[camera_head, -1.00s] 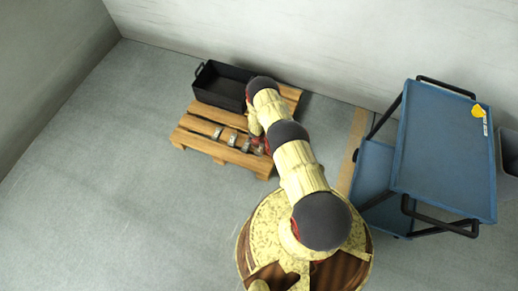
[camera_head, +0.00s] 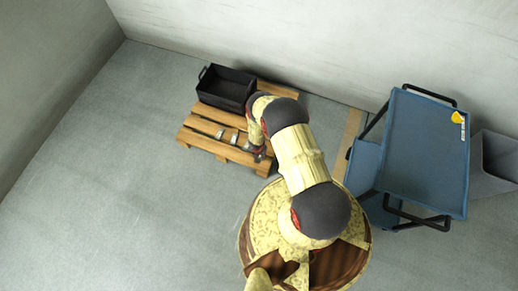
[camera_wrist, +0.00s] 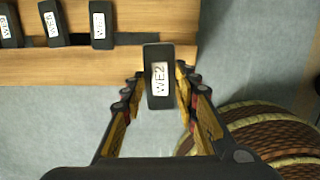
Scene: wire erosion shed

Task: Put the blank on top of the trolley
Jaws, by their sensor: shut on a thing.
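The blank, a dark block with a white label reading WE2 (camera_wrist: 160,82), is between the fingers of my gripper (camera_wrist: 160,92) in the wrist view. My gripper is shut on it and holds it at the edge of the wooden pallet. In the head view my gripper (camera_head: 259,153) is at the pallet's right front corner, mostly hidden by my arm. The trolley (camera_head: 425,150) stands at the right, with a blue top shelf and black handles. A yellow item and a white label lie near its far right corner; the rest of the top is bare.
Several other labelled blocks lie on the pallet (camera_head: 190,136), including one (camera_wrist: 102,25) near my gripper. A black crate (camera_head: 226,88) stands at the pallet's back. A grey bin (camera_head: 497,160) is right of the trolley. Floor at the left is clear.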

